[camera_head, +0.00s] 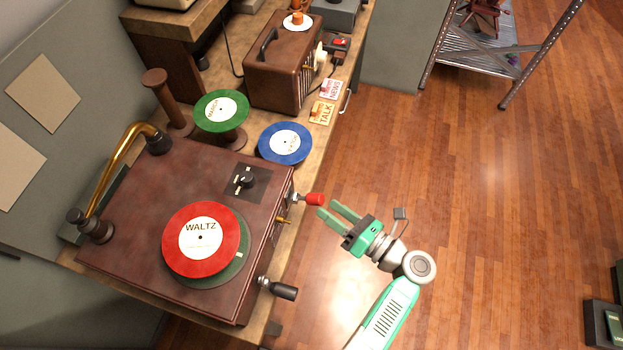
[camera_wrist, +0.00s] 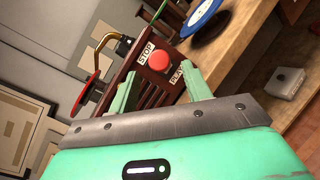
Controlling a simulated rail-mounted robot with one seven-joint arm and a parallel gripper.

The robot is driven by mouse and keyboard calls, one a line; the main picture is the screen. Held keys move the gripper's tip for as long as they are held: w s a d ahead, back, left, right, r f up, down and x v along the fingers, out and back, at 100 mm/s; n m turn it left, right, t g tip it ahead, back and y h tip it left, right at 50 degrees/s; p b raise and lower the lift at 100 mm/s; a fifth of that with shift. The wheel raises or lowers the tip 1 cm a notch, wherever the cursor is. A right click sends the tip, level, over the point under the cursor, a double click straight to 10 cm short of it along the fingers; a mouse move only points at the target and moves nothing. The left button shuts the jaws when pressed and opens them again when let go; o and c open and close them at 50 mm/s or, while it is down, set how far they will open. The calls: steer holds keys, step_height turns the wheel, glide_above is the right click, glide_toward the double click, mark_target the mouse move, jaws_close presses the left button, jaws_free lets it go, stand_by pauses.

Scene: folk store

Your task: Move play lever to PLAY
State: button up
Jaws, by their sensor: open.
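The brown record player (camera_head: 140,215) stands on the bench. Its play lever has a red knob (camera_head: 314,199) jutting from the right side, near the upper right corner. In the wrist view the red knob (camera_wrist: 161,61) appears between the STOP label (camera_wrist: 146,54) and the PLAY label (camera_wrist: 178,74); I cannot tell which setting it is at. My gripper (camera_head: 328,207) is open and empty, with its green fingertips close to the knob. In the wrist view, the knob appears between the two fingers of my gripper (camera_wrist: 160,72); contact is not visible.
A red WALTZ record (camera_head: 201,258) lies on the player. A black-handled crank (camera_head: 284,291) and a small brass piece (camera_head: 283,221) stick out from the same side. A blue record (camera_head: 270,145), green record (camera_head: 221,125) and brown radio (camera_head: 270,82) stand behind. Open floor lies right.

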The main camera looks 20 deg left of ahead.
mark_target(310, 194)
steer(key=x, duration=0.7)
steer(key=shift+b, duration=0.4)
jaws_close()
steer(key=shift+w, duration=0.1)
